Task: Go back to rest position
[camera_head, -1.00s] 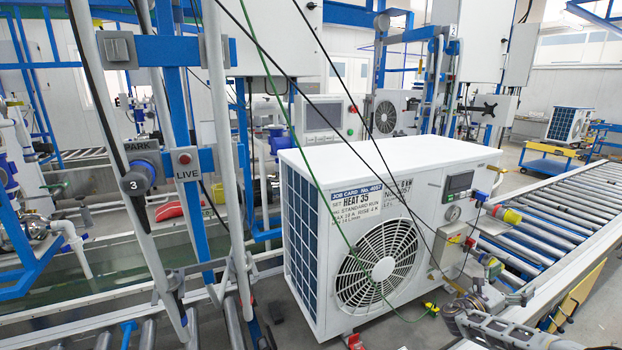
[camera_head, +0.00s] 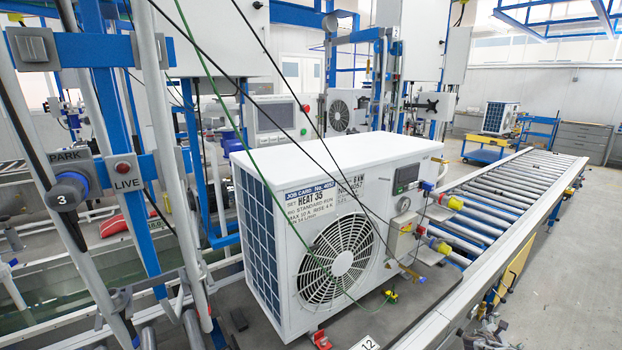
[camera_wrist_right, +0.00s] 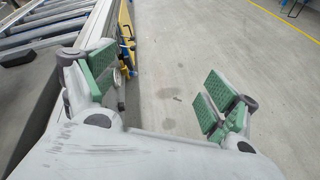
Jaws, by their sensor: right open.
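My right gripper (camera_head: 485,333) is at the bottom edge of the head view, right of the conveyor's near side rail and only partly in frame. In the right wrist view its two green-padded fingers (camera_wrist_right: 160,88) are spread wide with nothing between them, over bare floor. The white heat pump unit (camera_head: 345,230) stands upright on the line, clear of this gripper. It has a job card reading HEAT 35, a fan grille, and fittings on its right side. My left gripper is not in view.
The roller conveyor (camera_head: 510,190) runs away to the back right, with its rail beside my right gripper. A post with a PARK/LIVE panel (camera_head: 125,175) and hanging cables stand at left. A blue and yellow cart (camera_head: 485,150) stands far back. Floor at right is clear.

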